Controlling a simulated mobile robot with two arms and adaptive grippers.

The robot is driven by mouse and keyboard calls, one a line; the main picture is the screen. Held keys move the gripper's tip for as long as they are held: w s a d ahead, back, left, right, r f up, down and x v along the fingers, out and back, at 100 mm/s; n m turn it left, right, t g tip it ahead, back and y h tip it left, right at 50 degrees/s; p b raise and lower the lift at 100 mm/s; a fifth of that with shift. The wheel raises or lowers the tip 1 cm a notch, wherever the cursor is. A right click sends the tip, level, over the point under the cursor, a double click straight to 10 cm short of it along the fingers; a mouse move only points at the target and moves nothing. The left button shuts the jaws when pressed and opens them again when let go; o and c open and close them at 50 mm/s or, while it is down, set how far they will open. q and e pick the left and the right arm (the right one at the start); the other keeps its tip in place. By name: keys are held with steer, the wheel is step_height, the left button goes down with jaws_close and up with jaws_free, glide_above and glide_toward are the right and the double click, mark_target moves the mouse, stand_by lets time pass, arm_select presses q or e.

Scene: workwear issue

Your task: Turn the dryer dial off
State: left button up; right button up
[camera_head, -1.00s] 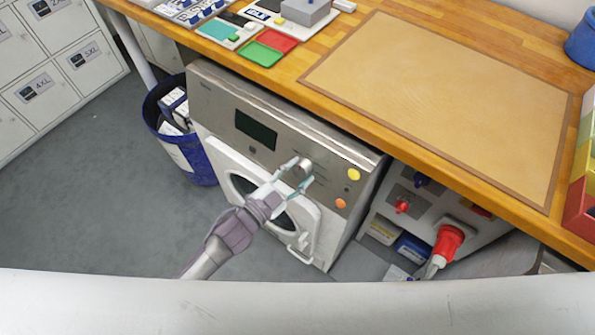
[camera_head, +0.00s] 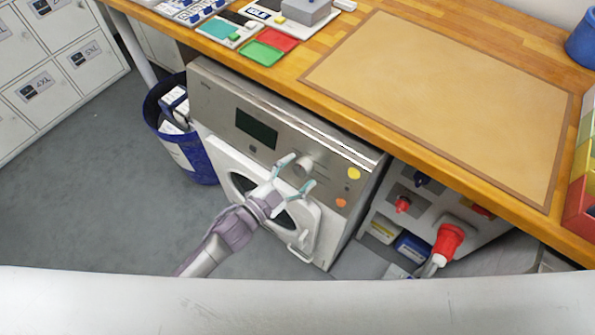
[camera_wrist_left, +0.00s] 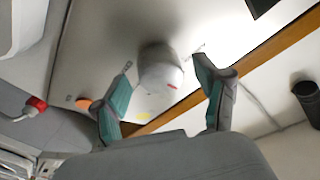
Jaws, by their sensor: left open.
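The dryer (camera_head: 222,97) stands under the workbench, with a grey steel control panel and a white round door. Its dial (camera_head: 303,167) is a silver knob on the panel, between the dark display and the yellow and orange dots. In the left wrist view the dial (camera_wrist_left: 160,68) shows a small red mark and sits between and beyond the fingers. My left gripper (camera_head: 295,174) is open in front of the dial, one finger to each side; it also shows in the wrist view (camera_wrist_left: 165,95). I cannot tell whether a finger touches the dial. My right gripper is not in view.
The wooden workbench (camera_head: 285,75) overhangs the dryer, with a tan mat (camera_head: 440,100) on top. A blue bin (camera_head: 200,165) stands left of the dryer. A panel with a red plug (camera_head: 449,240) is at right. Grey floor (camera_head: 90,190) is clear at left.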

arm_select(q)
steer(key=v, duration=1.2)
steer(key=shift+r, duration=0.1)
